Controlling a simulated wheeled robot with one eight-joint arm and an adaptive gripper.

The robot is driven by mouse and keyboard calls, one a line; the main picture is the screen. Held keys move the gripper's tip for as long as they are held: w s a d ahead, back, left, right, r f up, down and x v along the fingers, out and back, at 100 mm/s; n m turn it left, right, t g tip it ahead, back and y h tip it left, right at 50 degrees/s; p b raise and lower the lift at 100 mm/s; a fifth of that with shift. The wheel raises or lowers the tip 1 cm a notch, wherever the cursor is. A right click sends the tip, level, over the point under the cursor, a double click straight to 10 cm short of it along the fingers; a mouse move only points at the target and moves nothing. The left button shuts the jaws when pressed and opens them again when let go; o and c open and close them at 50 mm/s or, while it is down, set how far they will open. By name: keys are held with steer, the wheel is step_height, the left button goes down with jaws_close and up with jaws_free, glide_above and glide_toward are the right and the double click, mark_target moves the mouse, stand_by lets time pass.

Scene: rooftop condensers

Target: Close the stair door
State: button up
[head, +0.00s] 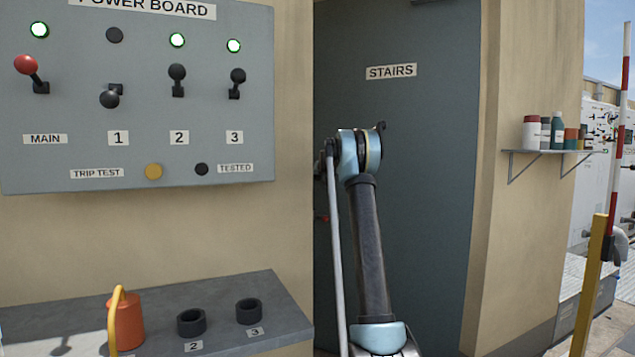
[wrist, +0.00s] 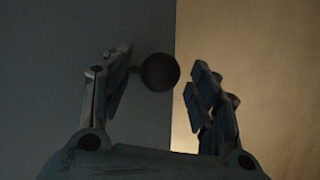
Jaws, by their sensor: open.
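The stair door (head: 430,160) is a dark blue-grey panel with a STAIRS label, at the middle of the head view. My arm stands in front of it and covers part of its left side. I cannot tell from this view how far the door stands open. In the wrist view a dark round knob (wrist: 160,72) shows against the edge of the dark door panel (wrist: 50,70). My gripper (wrist: 158,76) is open, with its fingers on either side of the knob. I cannot tell whether they touch it. The gripper is hidden in the head view.
A power board (head: 140,110) with levers and lamps hangs on the left wall. Below it a ledge (head: 270,290) holds an orange can (head: 127,322) and two black rings. On the right are a shelf (head: 550,152) with bottles and a yellow post (head: 588,285).

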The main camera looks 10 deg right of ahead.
steer(key=shift+x, duration=1.1)
steer(key=shift+c, duration=0.5)
